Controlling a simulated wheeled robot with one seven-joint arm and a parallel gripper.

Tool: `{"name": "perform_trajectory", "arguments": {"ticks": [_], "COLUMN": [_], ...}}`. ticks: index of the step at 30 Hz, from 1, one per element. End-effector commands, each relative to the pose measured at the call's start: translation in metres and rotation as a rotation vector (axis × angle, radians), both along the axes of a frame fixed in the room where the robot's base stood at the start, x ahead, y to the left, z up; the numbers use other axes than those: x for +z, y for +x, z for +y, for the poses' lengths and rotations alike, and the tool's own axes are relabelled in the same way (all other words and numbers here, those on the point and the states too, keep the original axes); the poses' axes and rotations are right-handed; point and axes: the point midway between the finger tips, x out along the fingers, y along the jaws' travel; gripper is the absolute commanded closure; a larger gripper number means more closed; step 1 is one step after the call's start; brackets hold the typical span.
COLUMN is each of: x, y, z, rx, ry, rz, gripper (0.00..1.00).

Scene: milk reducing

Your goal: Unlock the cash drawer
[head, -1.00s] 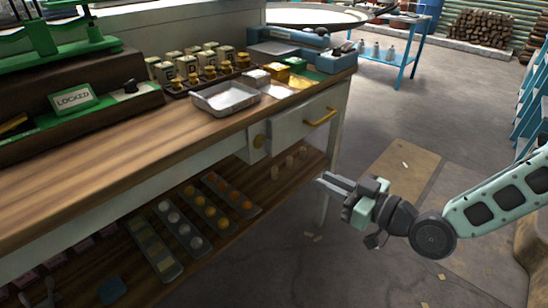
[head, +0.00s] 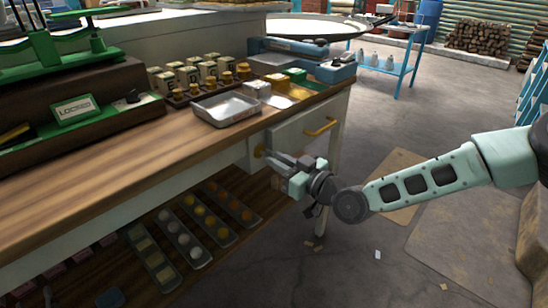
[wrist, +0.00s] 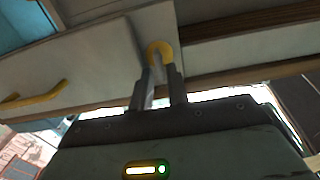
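The cash drawer (head: 292,133) is shut in the counter front, with a yellow bar handle (head: 320,127). A round yellow lock knob (head: 259,151) sits on the panel to the left of the drawer. My gripper (head: 270,155) is right in front of the knob. In the wrist view its two fingers (wrist: 158,82) stand apart, and their tips overlap the lower edge of the knob (wrist: 159,45). I see a gap between the fingers; whether they touch the knob is unclear. The drawer handle also shows at the left of the wrist view (wrist: 38,98).
A metal tray (head: 226,108) lies on the counter above the knob. A green scale with a sign (head: 75,109) stands at the left. A lower shelf holds several trays of round pieces (head: 205,212). The floor right of the counter is mostly clear.

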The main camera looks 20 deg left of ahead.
Motion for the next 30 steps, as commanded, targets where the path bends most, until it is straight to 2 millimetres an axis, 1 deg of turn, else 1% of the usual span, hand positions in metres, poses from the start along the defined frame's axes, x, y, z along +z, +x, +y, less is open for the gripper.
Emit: {"name": "perform_trajectory", "arguments": {"ticks": [1,6,15,16,17,18,30], "x": [0.0,0.0,0.0,0.0,0.0,0.0,-0.001], "y": [0.002,0.007,0.008,0.008,0.008,0.008,0.008], "z": [0.006,0.017,0.019,0.019,0.019,0.019,0.019], "rx": [0.0,0.0,0.0,0.0,0.0,0.0,0.0], "ry": [0.0,-0.001,-0.002,-0.002,-0.002,-0.001,0.013], "rz": [0.0,0.0,0.001,0.001,0.001,0.0,0.03], "gripper": [0.84,0.84,0.84,0.86,0.95,1.0,1.0]}}
